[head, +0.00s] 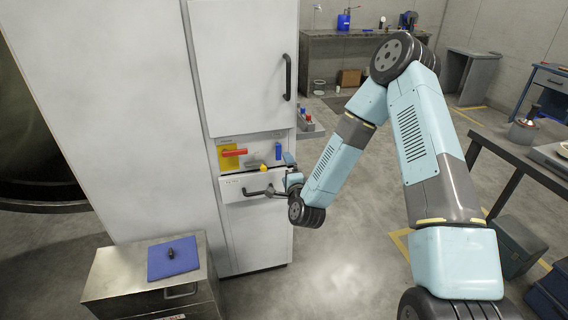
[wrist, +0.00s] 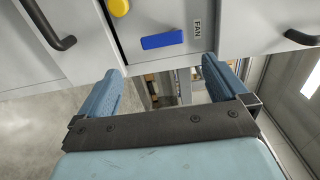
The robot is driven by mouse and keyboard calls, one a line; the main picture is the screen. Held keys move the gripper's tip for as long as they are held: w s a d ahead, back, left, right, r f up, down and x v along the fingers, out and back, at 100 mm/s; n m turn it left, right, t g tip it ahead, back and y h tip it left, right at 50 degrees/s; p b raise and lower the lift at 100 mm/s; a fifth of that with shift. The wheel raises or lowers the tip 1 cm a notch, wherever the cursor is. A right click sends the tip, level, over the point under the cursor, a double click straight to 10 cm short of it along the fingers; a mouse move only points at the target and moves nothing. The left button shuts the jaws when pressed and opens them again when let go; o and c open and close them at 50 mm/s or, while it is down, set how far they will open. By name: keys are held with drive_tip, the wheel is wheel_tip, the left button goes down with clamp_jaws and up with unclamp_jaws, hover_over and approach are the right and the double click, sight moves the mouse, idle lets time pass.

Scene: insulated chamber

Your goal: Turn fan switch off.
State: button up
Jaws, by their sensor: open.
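The fan switch is a blue lever (head: 278,151), upright on the narrow control strip of the white cabinet. In the wrist view the blue lever (wrist: 162,39) lies across the picture, beside a small "FAN" label (wrist: 197,28). My gripper (head: 286,174) is just in front of the cabinet, close to the right end of the strip. In the wrist view my gripper (wrist: 164,70) is open, with nothing between its two blue fingers. The lever is ahead of the fingertips and appears apart from them.
A yellow knob (wrist: 118,8) sits beside the blue lever. A red handle (head: 235,153) on a yellow plate is farther left on the strip. Dark bar handles (head: 288,77) stick out from the door above and the front below. A metal box (head: 140,280) stands at lower left.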

drive_tip(key=shift+v, duration=1.9)
drive_tip(key=shift+w, duration=0.1)
drive_tip(key=s+d+r+n+g+h, duration=0.1)
drive_tip(key=d+r+n+g, duration=0.2)
drive_tip(key=d+r+n, duration=0.5)
drive_tip(key=s+d+r+n+g+h, duration=0.1)
drive_tip(key=s+d+r+n+g, duration=0.2)
drive_tip(key=r, duration=0.9)
drive_tip(key=s+d+r+n+g+h, duration=0.1)
drive_tip(key=s+d+r, duration=0.3)
drive_tip(key=s, duration=0.5)
drive_tip(key=s+d+r+n+g+h, duration=0.1)
drive_tip(key=s+d+r+g, duration=0.2)
drive_tip(key=s, duration=0.6)
drive_tip(key=s+d+r+n+g+h, duration=0.1)
drive_tip(key=s+d+r+n, duration=0.1)
drive_tip(key=s+d+r, duration=0.3)
drive_tip(key=s, duration=0.4)
drive_tip(key=shift+s+r+g, duration=0.25)
drive_tip(key=shift+r+g, duration=0.15)
